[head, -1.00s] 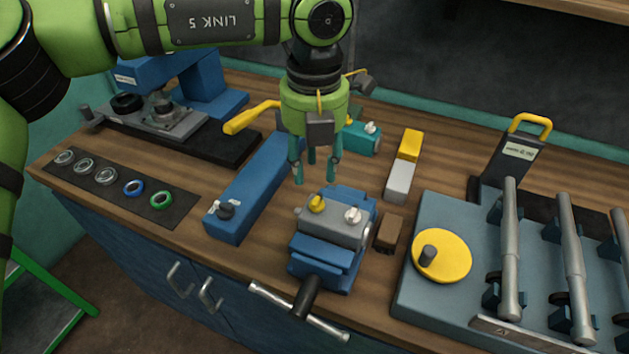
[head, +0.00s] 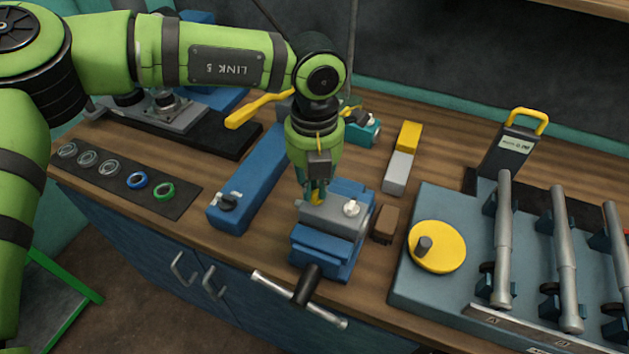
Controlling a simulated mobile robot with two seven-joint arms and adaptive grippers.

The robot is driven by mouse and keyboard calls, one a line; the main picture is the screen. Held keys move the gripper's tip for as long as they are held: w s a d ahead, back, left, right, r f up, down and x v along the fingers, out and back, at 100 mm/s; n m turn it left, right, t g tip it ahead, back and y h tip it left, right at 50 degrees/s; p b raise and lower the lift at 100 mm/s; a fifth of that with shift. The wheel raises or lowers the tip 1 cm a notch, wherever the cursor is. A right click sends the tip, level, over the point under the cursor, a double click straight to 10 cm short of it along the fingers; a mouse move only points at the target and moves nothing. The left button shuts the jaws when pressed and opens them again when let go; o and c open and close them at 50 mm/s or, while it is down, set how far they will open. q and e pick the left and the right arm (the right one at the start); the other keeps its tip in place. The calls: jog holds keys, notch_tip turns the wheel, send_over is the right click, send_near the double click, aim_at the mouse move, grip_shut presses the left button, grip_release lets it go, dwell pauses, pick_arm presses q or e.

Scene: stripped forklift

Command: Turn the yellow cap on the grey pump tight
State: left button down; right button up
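The grey pump (head: 338,221) sits clamped in the blue vise (head: 322,251) on the wooden bench. The yellow cap (head: 317,199) is on the left of the pump's top, partly hidden by my gripper's fingers. A white fitting (head: 351,208) is on the right of its top. My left gripper (head: 315,194) points straight down, its teal fingertips at the yellow cap. I cannot tell whether the fingers touch the cap or are closed on it. My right gripper is not in view.
A long blue block (head: 247,187) lies left of the vise, with a yellow handle (head: 254,109) behind. A brown block (head: 385,224) stands close right of the vise. A grey fixture (head: 427,289) with a yellow disc (head: 437,246) and rods fills the right.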

pick_arm(q)
jog(key=m+b, duration=0.2)
jog(key=b, duration=0.1)
jog(key=shift+w+f+m+b, duration=0.1)
jog(key=shift+f+m+b, duration=0.2)
jog(key=shift+m, duration=0.1)
jog(key=m+b, duration=0.2)
jog(key=shift+d+r+m, duration=0.1)
jog(key=shift+m, duration=0.3)
jog(key=m+b, duration=0.1)
jog(key=m, duration=0.1)
jog(key=shift+m+b, duration=0.3)
jog(key=shift+m, duration=0.1)
jog(key=m+b, duration=0.1)
jog(key=m, duration=0.1)
jog(key=shift+d+r+m, duration=0.1)
jog(key=shift+r+m, duration=0.05)
jog(key=shift+m, duration=0.15)
jog(key=m, duration=0.2)
jog(key=shift+m+b, duration=0.4)
jog(key=m, duration=0.5)
jog(key=shift+d+r+m+b, duration=0.1)
jog(key=shift+m+b, duration=0.3)
